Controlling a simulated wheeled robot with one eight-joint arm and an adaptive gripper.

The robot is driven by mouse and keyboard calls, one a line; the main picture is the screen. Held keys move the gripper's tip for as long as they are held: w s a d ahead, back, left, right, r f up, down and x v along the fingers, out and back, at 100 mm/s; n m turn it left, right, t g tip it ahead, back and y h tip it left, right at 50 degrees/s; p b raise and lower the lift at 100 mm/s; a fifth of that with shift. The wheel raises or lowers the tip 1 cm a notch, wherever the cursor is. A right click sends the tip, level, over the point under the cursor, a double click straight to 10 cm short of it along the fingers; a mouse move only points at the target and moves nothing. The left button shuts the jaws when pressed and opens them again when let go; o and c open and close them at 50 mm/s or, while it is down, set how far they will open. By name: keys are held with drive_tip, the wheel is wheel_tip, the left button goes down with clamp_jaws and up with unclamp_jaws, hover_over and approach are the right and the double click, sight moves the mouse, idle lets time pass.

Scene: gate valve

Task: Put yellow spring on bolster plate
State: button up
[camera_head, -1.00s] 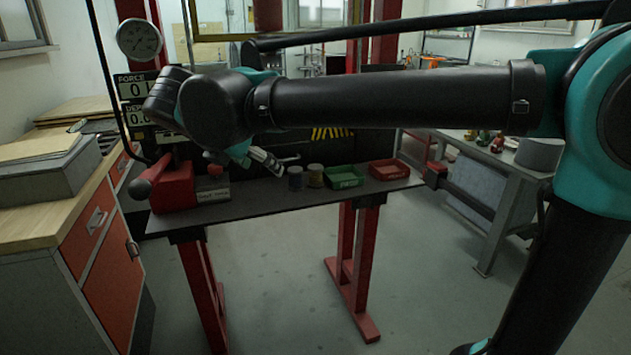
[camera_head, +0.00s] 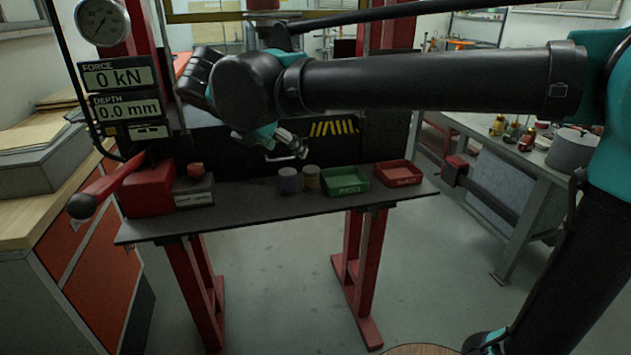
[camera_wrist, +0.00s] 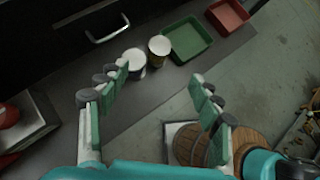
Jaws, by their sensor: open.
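A short, dull yellow-tan cylinder (camera_head: 312,177), which looks like the yellow spring, stands upright on the dark shelf. It shows beside a blue-grey cylinder in the wrist view (camera_wrist: 159,46), with a pale top; coils are too small to make out. My gripper (camera_head: 294,147) is open and empty above and behind the shelf. In the wrist view, my gripper's fingers (camera_wrist: 160,76) are spread wide, and both cylinders lie beyond them. The bolster plate cannot be clearly made out; my arm covers part of the press behind the shelf.
The blue-grey cylinder (camera_head: 288,181) stands just left of the yellow one. A green tray (camera_head: 345,186) and a red tray (camera_head: 399,177) sit to the right. A red lever unit (camera_head: 148,190) is at the shelf's left end. The shelf's middle is bare.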

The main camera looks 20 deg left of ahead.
sight(311, 169)
drive_tip(key=x, duration=1.6)
drive_tip(key=shift+w+d+f, duration=0.1)
drive_tip(key=shift+w+f, duration=0.05)
drive_tip(key=shift+f, duration=0.05)
clamp_jaws()
wheel_tip(311, 169, up, 20)
idle(0.7)
